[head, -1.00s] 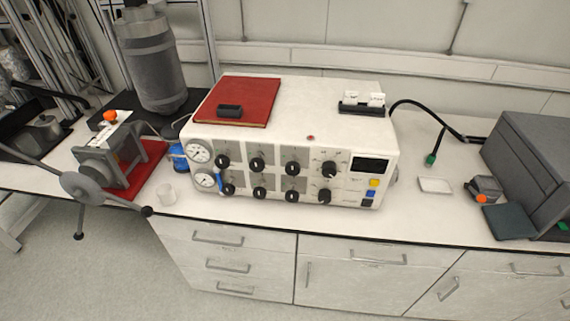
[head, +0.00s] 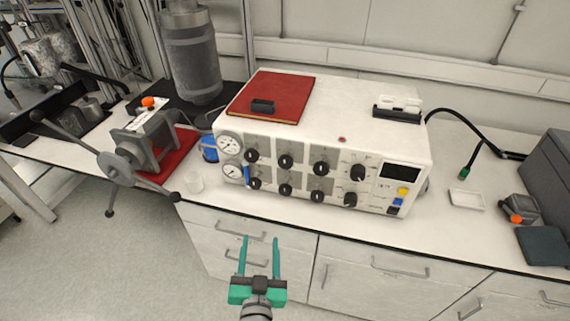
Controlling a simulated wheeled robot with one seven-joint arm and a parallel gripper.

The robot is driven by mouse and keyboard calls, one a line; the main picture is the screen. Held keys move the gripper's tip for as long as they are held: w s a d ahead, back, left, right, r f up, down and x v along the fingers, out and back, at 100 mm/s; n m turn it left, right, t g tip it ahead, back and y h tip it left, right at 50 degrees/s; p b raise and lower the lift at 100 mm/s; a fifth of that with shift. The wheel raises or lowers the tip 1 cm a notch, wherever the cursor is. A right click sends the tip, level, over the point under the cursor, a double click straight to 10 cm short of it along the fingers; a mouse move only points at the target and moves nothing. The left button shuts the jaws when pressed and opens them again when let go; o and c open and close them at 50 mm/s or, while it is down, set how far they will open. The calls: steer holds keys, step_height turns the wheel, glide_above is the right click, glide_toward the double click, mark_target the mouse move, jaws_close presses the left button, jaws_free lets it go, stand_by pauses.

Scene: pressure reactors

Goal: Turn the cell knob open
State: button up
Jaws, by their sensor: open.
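A white control box (head: 385,150) stands on the bench. Its front panel carries two rows of black knobs, several in all, such as an upper-row knob (head: 285,161) and a lower-row knob (head: 285,190). Labels are too small to read, so I cannot tell which is the cell knob. My green gripper (head: 260,246) is open and empty. It shows low in the picture in front of the drawers, below the panel and apart from every knob.
Two round gauges (head: 229,145) and a blue lever (head: 246,175) are at the panel's left end. A spoked handwheel (head: 116,163) juts past the bench edge. A red book (head: 273,92) lies on the box.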

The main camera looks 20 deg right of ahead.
mark_target(284, 164)
steer(key=w+d+r+m+g+h, duration=0.1)
steer(key=w+d+r+m+h, duration=0.2)
steer(key=r, duration=0.3)
steer(key=w+d+r+m+h, duration=0.2)
steer(key=w+d+r+m, duration=0.15)
steer(key=r, duration=0.25)
steer(key=x, duration=1.1)
steer(key=shift+a+r, duration=0.1)
steer(key=shift+a, duration=0.1)
steer(key=shift+c, duration=0.7)
steer(key=c, duration=0.9)
